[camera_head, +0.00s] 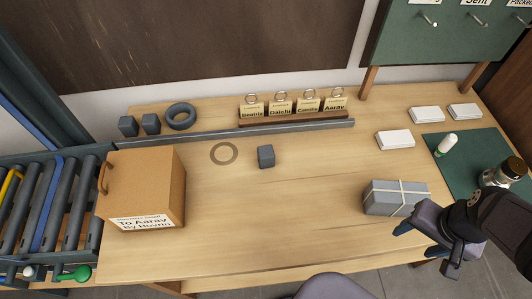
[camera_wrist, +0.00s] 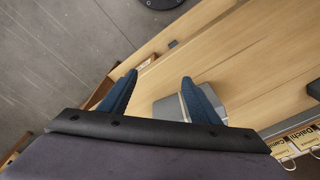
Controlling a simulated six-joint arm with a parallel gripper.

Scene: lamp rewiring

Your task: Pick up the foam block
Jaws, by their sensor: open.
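A small dark grey cube (camera_head: 266,157), which looks like a foam block, sits alone near the middle of the wooden table. Two similar grey cubes, one at the far left (camera_head: 128,126) and one beside it (camera_head: 151,124), stand at the back edge next to a grey ring (camera_head: 181,116). The pictures do not show which cube is meant. My gripper (camera_head: 427,250) is open and empty at the table's front right, far from all the cubes. In the wrist view its two blue fingers (camera_wrist: 158,79) are spread apart, with a grey parcel (camera_wrist: 168,108) partly hidden behind one finger.
The string-tied grey parcel (camera_head: 385,205) lies just behind my gripper. A cardboard box (camera_head: 150,180) stands at left beside a roller conveyor (camera_head: 60,200). Name tags (camera_head: 293,117) and a rail (camera_head: 240,133) line the back. White blocks (camera_head: 394,140) and a green mat (camera_head: 470,180) are at right. The table's front middle is clear.

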